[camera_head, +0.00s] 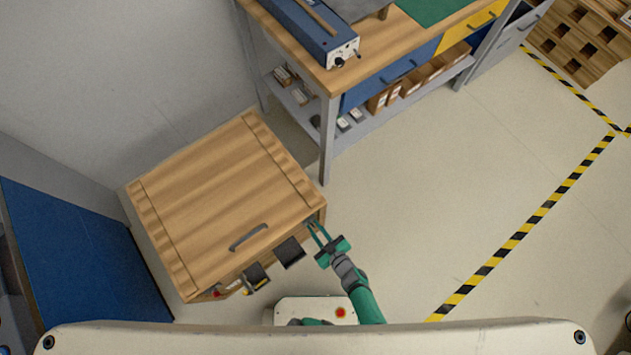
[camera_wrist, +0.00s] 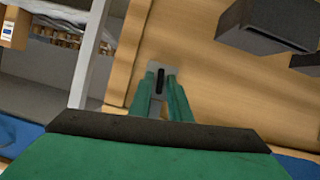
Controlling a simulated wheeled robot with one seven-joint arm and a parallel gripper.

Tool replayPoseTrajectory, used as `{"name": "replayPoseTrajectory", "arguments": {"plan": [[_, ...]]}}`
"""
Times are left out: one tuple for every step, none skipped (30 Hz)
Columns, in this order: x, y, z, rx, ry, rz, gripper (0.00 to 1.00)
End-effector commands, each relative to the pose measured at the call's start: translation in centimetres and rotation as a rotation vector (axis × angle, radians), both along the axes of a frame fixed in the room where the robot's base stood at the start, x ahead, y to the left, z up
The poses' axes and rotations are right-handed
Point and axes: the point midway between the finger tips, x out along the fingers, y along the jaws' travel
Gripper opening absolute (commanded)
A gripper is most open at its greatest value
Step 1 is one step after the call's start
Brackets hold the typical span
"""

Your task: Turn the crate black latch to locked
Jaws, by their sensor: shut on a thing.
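The wooden crate (camera_head: 215,185) stands on the floor with its lid down, and its front side fills much of the wrist view (camera_wrist: 200,95). My gripper (camera_head: 316,232) is at the right end of that front side. In the wrist view my green fingers (camera_wrist: 160,85) are closed around the small black latch (camera_wrist: 160,80), which sits on a grey plate. The latch lies roughly in line with the fingers there. In the head view the fingers and the crate's edge hide the latch.
A dark handle (camera_head: 248,237) is on the lid. A workbench (camera_head: 328,130) stands behind. Open floor (camera_head: 440,190) lies to the right.

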Motion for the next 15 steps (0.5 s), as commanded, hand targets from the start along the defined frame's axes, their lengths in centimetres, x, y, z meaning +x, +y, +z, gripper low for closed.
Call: {"name": "replayPoseTrajectory", "arguments": {"plan": [[0.05, -0.1, -0.01, 0.014, 0.012, 0.0, 0.0], [0.05, -0.09, -0.01, 0.023, 0.018, 0.001, 0.0], [0.06, -0.07, -0.01, 0.034, 0.026, 0.001, 0.0], [0.05, -0.09, -0.01, 0.04, 0.031, -0.001, 0.0], [0.06, -0.09, 0.0, 0.047, 0.035, -0.001, 0.0], [0.06, -0.1, -0.01, 0.053, 0.04, -0.001, 0.0], [0.06, -0.09, 0.0, 0.058, 0.042, 0.0, 0.0], [0.07, -0.1, 0.0, 0.062, 0.045, 0.0, 0.0], [0.06, -0.12, 0.0, 0.066, 0.048, -0.001, 0.0], [0.06, -0.17, 0.01, 0.068, 0.049, -0.003, 0.0], [0.07, -0.2, 0.01, 0.07, 0.051, -0.002, 0.0], [0.06, -0.22, 0.02, 0.072, 0.052, -0.003, 0.0], [0.07, -0.23, 0.02, 0.073, 0.052, -0.004, 0.0], [0.07, -0.23, 0.02, 0.073, 0.053, -0.004, 0.0], [0.07, -0.25, 0.02, 0.073, 0.053, -0.004, 0.0]]}}
